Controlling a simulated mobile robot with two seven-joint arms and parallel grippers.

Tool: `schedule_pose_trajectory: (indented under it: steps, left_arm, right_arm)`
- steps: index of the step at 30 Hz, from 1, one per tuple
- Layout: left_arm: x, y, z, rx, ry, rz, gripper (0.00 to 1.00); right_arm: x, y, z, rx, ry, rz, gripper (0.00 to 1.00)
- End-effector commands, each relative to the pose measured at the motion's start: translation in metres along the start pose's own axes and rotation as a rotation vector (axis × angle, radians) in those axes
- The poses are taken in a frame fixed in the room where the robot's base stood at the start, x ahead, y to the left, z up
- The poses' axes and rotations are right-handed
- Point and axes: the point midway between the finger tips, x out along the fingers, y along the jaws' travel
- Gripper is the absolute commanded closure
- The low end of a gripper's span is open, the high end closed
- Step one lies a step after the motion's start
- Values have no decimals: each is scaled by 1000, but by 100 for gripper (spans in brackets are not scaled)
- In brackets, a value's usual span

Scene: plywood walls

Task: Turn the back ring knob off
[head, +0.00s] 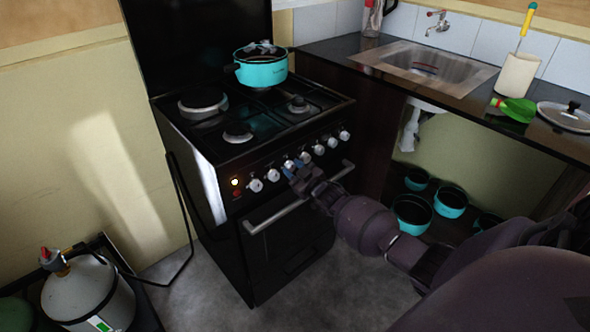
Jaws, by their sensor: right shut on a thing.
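A black stove (275,225) stands in the middle of the head view, with a row of several silver knobs on its front panel. My right gripper (293,167) reaches in from the right and is shut on a knob (289,164) near the middle of the row. The fingers partly hide this knob, and its marking cannot be read. Other knobs show clear of the gripper on both sides. A turquoise pot (262,70) sits on a rear burner. No flame can be made out. My left gripper is not in view.
The oven handle (290,206) runs below the knobs, close under my right gripper. A counter with a sink (425,66) is at the right, with turquoise pots (412,212) below it. A gas cylinder (88,290) stands at lower left. The floor before the stove is clear.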

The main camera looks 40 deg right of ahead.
Motion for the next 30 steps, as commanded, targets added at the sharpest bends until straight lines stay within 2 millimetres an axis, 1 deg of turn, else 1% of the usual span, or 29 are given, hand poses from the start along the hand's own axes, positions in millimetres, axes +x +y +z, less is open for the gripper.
schedule_pose_trajectory:
  steps: [3, 10, 16, 28, 29, 30]
  left_arm:
    - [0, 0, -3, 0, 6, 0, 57]
    - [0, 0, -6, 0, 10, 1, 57]
    - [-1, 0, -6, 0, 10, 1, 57]
    - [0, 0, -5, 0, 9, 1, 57]
    - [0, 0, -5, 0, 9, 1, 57]
    - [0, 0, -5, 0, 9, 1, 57]
  right_arm:
    - [0, 0, 0, 69, -3, -1, 89]
    - [0, 0, 0, 157, -7, -2, 89]
    - [0, 0, 0, 187, -9, -2, 89]
    - [0, 0, 0, 193, -9, -2, 89]
    - [0, 0, 0, 193, -9, -2, 61]
    - [0, 0, 0, 192, -9, -2, 55]
